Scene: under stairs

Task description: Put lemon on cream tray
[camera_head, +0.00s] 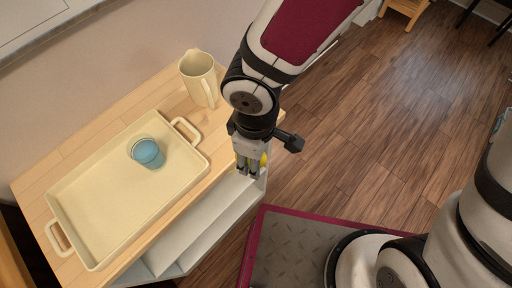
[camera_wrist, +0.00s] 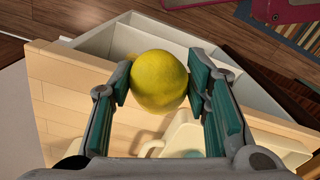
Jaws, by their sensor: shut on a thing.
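A yellow lemon (camera_wrist: 159,82) is held between the two fingers of my gripper (camera_wrist: 160,90) in the wrist view. In the head view the lemon (camera_head: 263,160) shows only partly behind the fingers. My gripper (camera_head: 248,170) is shut on it, at the right edge of the wooden top. The cream tray (camera_head: 105,215) lies on the wooden top, to the left of my gripper, with a handle at each end. A blue cup (camera_head: 148,153) stands in the tray near its far right end.
White shelves (camera_head: 200,225) are below the top. The tray's middle and near part are bare.

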